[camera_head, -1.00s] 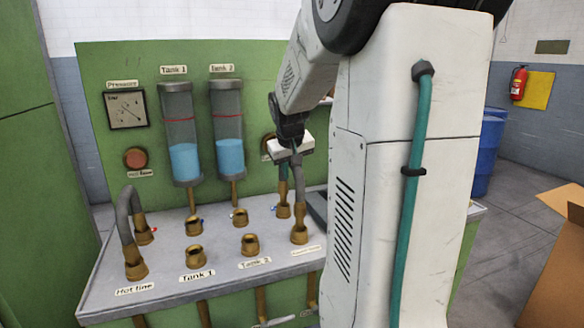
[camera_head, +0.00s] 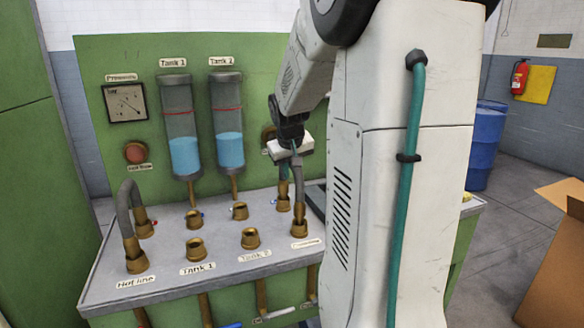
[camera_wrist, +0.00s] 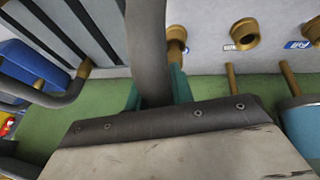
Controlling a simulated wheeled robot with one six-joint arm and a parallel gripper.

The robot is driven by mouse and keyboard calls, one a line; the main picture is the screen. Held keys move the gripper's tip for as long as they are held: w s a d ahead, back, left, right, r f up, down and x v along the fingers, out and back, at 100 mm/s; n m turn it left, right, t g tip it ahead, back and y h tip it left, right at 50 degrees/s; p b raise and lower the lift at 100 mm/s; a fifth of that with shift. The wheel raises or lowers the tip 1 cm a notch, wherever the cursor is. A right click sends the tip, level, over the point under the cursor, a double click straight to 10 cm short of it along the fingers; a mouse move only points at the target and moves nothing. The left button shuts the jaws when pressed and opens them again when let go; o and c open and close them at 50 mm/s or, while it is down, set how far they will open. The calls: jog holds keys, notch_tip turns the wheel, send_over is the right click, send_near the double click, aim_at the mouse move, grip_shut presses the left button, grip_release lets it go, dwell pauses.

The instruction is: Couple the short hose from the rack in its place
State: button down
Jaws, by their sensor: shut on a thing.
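My gripper (camera_head: 293,158) is shut on a grey hose (camera_head: 299,182), above the rightmost pair of brass ports on the bench. In the wrist view the hose (camera_wrist: 150,50) passes between my teal fingers (camera_wrist: 159,92). The hose's near brass end stands upright at the front right port (camera_head: 299,229). Its far end appears to be at the rear right port (camera_head: 283,204), partly behind my fingers. I cannot tell how deep either end sits. The rack (camera_wrist: 75,35) with dark hoses shows at the left of the wrist view.
An arched grey hose (camera_head: 122,205) joins the Hot line ports at the left. The Tank 1 port (camera_head: 197,248) and Tank 2 port (camera_head: 250,238) are open. Two glass tanks (camera_head: 182,125) stand against the green panel (camera_head: 90,90). A cardboard box (camera_head: 555,260) stands at the right.

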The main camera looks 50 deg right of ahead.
jog(key=shift+f, duration=0.35)
jog(key=c, duration=1.1)
grip_release()
jog(key=v, duration=0.7)
jog(key=shift+s+a+r, duration=0.1)
jog(key=shift+r, duration=0.3)
jog(key=s+a+f+n+y, duration=0.1)
jog(key=s+a+n, duration=0.15)
jog(key=a, duration=0.75)
jog(key=s+a+n+y, duration=0.1)
jog(key=s+a, duration=0.2)
jog(key=a, duration=0.8)
jog(key=s+a+f, duration=0.1)
jog(key=s+a, duration=0.2)
jog(key=s, duration=0.1)
jog(key=s+a+f+n+g+y, duration=0.1)
jog(key=s+a+f, duration=0.1)
jog(key=s+a, duration=0.2)
jog(key=s+a+f+n+y, duration=0.1)
jog(key=s+a, duration=0.3)
jog(key=shift+f+g, duration=0.3)
